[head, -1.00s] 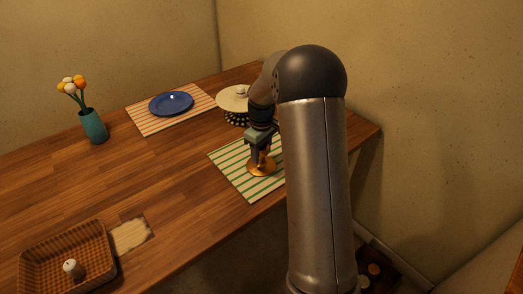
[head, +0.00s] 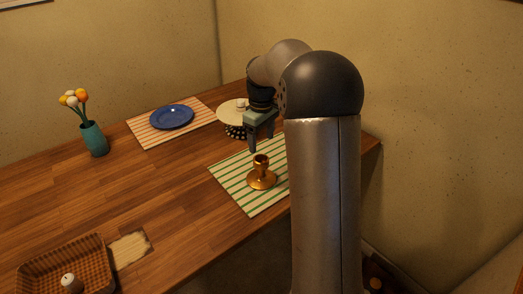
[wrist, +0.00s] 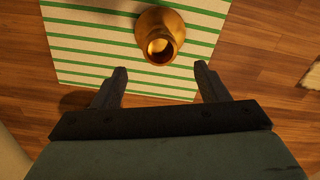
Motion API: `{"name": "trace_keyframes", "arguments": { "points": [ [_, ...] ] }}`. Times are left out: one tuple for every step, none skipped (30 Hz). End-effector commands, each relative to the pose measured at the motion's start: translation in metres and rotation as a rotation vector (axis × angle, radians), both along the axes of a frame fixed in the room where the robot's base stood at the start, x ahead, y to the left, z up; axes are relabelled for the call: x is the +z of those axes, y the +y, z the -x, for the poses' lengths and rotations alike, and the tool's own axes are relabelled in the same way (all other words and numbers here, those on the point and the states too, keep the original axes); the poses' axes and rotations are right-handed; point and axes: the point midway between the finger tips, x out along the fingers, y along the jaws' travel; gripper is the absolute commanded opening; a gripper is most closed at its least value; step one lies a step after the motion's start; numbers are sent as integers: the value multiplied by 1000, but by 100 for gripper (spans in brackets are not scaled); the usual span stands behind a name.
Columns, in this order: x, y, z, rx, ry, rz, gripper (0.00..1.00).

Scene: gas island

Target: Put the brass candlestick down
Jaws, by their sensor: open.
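The brass candlestick (head: 261,174) stands upright on the green-striped placemat (head: 232,178) in the head view. In the wrist view the candlestick (wrist: 161,40) shows from above, its open socket facing the camera, on the striped mat (wrist: 85,42). My gripper (head: 260,147) is above the candlestick and apart from it. In the wrist view my gripper (wrist: 158,88) has its two fingers spread wide with nothing between the tips.
A blue plate (head: 171,117) lies on an orange-striped mat (head: 143,131). A teal vase with flowers (head: 95,139) and a wicker basket (head: 101,257) are to the left. The table's middle is clear.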

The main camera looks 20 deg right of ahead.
Motion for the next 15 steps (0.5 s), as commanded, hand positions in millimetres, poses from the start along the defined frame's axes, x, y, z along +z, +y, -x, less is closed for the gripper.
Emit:
{"name": "trace_keyframes", "arguments": {
  "points": [
    [6,0,0,0,0,0,67],
    [8,0,0,0,0,0,67],
    [11,0,0,0,0,0,67],
    [12,0,0,0,0,0,67],
    [13,0,0,0,0,0,67],
    [14,0,0,0,1,0,67],
    [15,1,1,0,1,0,67],
    [16,2,2,-2,1,0,67],
    [17,6,7,-8,0,1,67],
    [19,11,12,-16,0,2,67],
    [21,17,19,-27,-1,4,67],
    [25,27,32,-47,-2,7,67],
    [27,36,45,-67,-2,8,67],
    [29,47,60,-89,-4,11,67],
    [31,60,82,-125,-5,12,67]
  ]
}}
